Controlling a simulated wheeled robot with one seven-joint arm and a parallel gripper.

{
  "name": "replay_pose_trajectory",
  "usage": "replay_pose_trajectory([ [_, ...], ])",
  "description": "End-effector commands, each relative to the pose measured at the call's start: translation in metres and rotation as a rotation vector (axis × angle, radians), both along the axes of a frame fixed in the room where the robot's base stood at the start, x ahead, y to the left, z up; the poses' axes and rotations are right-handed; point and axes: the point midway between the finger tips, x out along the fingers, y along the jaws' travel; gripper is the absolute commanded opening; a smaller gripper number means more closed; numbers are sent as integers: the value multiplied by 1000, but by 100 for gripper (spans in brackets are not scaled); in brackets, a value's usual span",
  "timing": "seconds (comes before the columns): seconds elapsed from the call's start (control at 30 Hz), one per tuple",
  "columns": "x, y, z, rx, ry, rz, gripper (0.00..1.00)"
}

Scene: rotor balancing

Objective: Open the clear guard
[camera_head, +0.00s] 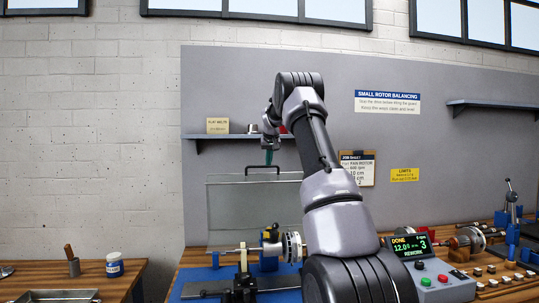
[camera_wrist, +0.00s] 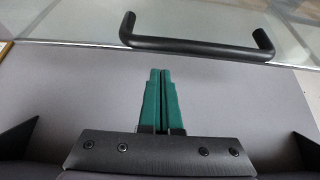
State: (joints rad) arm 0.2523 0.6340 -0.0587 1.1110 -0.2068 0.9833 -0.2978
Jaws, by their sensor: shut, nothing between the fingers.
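The clear guard (camera_head: 232,207) is a transparent panel standing upright behind the rotor machine in the head view. A black bar handle (camera_head: 262,168) runs along its top edge. The handle also shows in the wrist view (camera_wrist: 195,46), with the clear panel (camera_wrist: 90,27) beyond it. My gripper (camera_head: 269,156) is just above the handle in the head view. Its green fingers (camera_wrist: 160,75) are shut together and empty, a short gap from the handle in the wrist view. My arm hides the guard's right part.
A rotor (camera_head: 291,246) sits on the machine below the guard. A control box (camera_head: 440,282) with a lit display stands at the right. A shelf (camera_head: 199,137) is on the grey wall panel behind my gripper. A blue-labelled jar (camera_head: 114,265) stands on the left table.

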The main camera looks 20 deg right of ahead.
Motion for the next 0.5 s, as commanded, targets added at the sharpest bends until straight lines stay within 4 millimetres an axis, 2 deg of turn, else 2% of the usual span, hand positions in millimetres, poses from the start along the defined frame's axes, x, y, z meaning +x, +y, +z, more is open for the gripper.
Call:
replay_pose_trajectory([
  [0.03, 3, -1, -7, 0, 0, 0, 0],
  [0.1, -10, 3, -1, 0, -1, 0, 0],
  [0.3, -29, 9, 1, 0, 0, 0, 0],
  [0.5, -36, 11, 1, 0, 0, 0, 0],
])
